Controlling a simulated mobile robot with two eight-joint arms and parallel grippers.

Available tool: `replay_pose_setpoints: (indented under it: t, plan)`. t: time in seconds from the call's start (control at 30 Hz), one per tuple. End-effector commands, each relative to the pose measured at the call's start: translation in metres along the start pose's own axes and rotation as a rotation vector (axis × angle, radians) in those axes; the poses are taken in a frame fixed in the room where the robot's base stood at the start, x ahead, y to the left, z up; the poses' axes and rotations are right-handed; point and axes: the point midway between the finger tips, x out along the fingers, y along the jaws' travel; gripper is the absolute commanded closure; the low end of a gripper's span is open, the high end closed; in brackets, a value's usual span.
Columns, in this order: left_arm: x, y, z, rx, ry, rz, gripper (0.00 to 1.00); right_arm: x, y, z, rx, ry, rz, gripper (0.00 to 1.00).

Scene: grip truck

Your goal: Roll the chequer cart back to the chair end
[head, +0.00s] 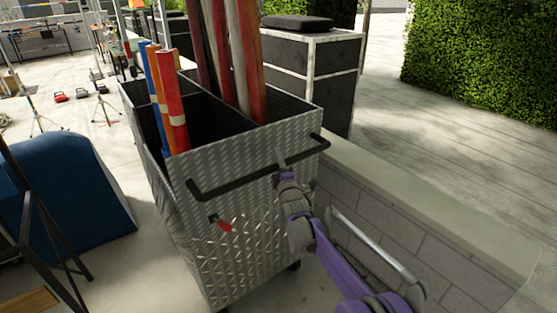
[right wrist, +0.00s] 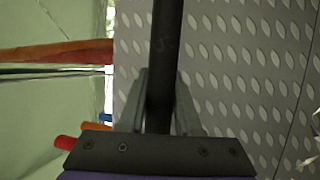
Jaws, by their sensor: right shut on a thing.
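The chequer cart (head: 245,235) is a grey metal box on casters with a raised diamond pattern, standing in the middle of the head view. A black push bar (head: 235,184) runs along its near top edge. My right gripper (head: 284,168) is shut on this bar near its right part. In the right wrist view the bar (right wrist: 166,50) passes between the two fingers (right wrist: 158,105), with the patterned cart wall behind. My left gripper is not in view. No chair can be made out.
Orange, blue and dark red rolls and poles (head: 172,105) stand in the cart. A low block wall (head: 420,215) runs close along its right side. A black case (head: 308,70) stands behind. A blue covered shape (head: 70,195) and stands are at left, with open pale floor between.

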Motion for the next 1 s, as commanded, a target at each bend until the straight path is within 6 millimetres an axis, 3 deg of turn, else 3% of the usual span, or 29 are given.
replay_pose_setpoints:
  t: [0.13,0.17,0.3,0.67,0.77,1.0]
  plan:
    - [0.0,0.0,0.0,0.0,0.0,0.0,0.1,0.001,0.002,-0.001,0.0,0.002,0.004,1.0]
    - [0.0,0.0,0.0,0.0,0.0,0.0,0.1,0.001,0.002,-0.001,0.0,0.002,0.004,0.62]
    - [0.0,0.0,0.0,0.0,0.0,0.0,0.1,0.001,0.002,-0.001,0.0,0.002,0.003,0.38]
    - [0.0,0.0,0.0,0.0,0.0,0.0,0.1,-0.003,0.001,-0.001,0.0,0.001,0.002,0.38]
    - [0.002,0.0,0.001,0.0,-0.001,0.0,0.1,-0.015,0.001,0.0,0.0,0.001,0.002,0.38]
    - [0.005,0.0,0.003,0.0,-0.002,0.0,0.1,-0.064,0.001,0.0,0.0,0.001,0.002,0.38]
